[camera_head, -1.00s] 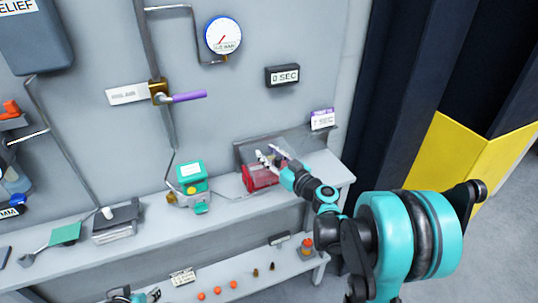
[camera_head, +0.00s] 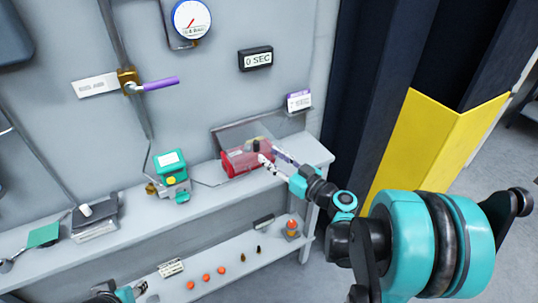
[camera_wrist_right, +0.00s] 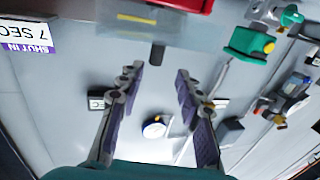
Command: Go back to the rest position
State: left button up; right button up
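My right gripper (camera_head: 270,158) is at the right end of the shelf, in front of the red device (camera_head: 237,163) and its clear cover. In the right wrist view its two fingers (camera_wrist_right: 159,72) are spread with nothing between them. A dark peg on the device (camera_wrist_right: 157,52) lies beyond the fingertips, apart from them; it also shows in the head view (camera_head: 257,145). My left gripper (camera_head: 127,292) is only partly in view at the bottom edge of the head view, and its fingers cannot be made out.
The shelf (camera_head: 205,205) carries a green-topped device (camera_head: 171,172) and a dark block (camera_head: 95,215). A purple-handled valve (camera_head: 160,83), a gauge (camera_head: 192,18) and a "0 SEC" display (camera_head: 256,58) are on the wall. Several small orange parts (camera_head: 206,278) are on the lower shelf. Floor shows at right.

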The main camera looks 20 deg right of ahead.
dwell(0.3)
jog(key=s+a+f+g, duration=0.5)
jog(key=s+a+g, duration=0.1)
jog(key=a, duration=0.5)
jog(key=s+d+f+m+g+h, duration=0.1)
jog(key=s+m+g+h, duration=0.1)
jog(key=s, duration=0.4)
jog(key=s+d+f+m+g+h, duration=0.1)
jog(key=s+f+m+g+h, duration=0.1)
jog(key=s+h, duration=0.2)
jog(key=s, duration=0.3)
jog(key=shift+d, duration=0.1)
dwell(0.6)
